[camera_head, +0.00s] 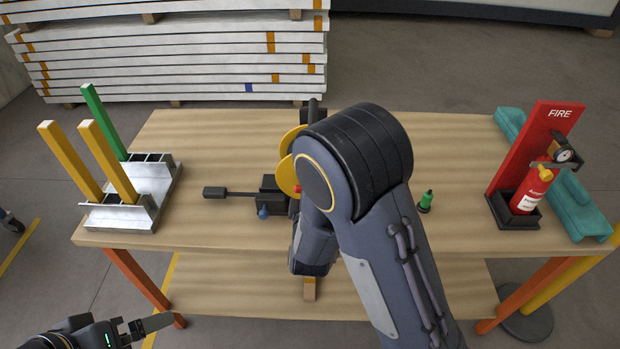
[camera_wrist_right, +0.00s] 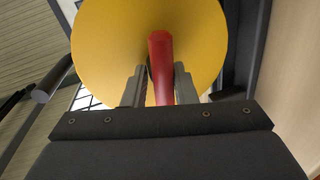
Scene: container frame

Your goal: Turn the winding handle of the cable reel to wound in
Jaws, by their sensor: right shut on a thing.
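The cable reel stands on the table; its yellow disc (camera_head: 288,174) shows partly in the head view behind my right arm. In the right wrist view the yellow disc (camera_wrist_right: 95,40) fills the upper middle. A red winding handle (camera_wrist_right: 160,60) stands out in front of it. My right gripper (camera_wrist_right: 158,85) has its two fingers on either side of the red handle and is shut on it. In the head view my right arm hides this grip and most of the reel. My left gripper (camera_head: 145,328) is at the bottom left, off the table, its jaw opening unclear.
A metal rack (camera_head: 125,215) with yellow and green bars stands at the table's left. A black lever (camera_head: 225,192) sticks out left of the reel. A green bottle-like item (camera_head: 426,200) and a fire extinguisher (camera_head: 530,192) stand to the right. The table (camera_head: 215,150) is clear behind the lever.

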